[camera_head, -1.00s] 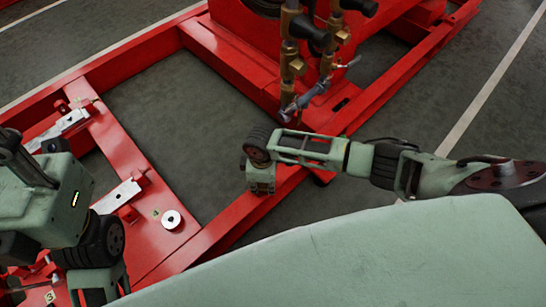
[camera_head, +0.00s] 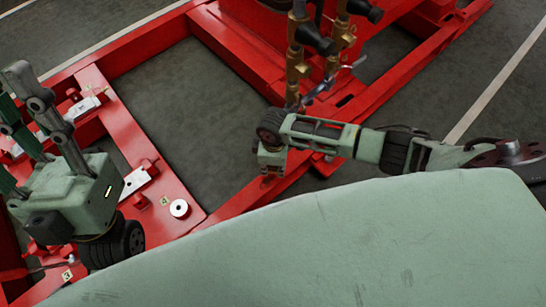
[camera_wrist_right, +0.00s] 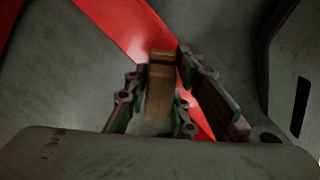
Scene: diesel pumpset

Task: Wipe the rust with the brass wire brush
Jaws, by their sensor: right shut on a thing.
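My right gripper (camera_wrist_right: 162,68) is shut on a brown wooden block, apparently the handle of the wire brush (camera_wrist_right: 160,88), in the right wrist view. The brush's bristles cannot be made out. In the head view the right gripper's body (camera_head: 271,160) points down over the near red frame beam; its fingers and the brush are hidden there. My left gripper (camera_head: 22,130) is at the left edge with its fingers pointing up and apart, empty as far as I see. No rust patch can be made out on the red frame (camera_head: 128,135).
A metal washer-like disc (camera_head: 180,208) and light plates (camera_head: 134,182) lie on the red frame at left. Brass pipe fittings (camera_head: 298,65) stand behind the right gripper. Grey floor (camera_head: 195,100) shows inside the frame. My pale green body fills the bottom.

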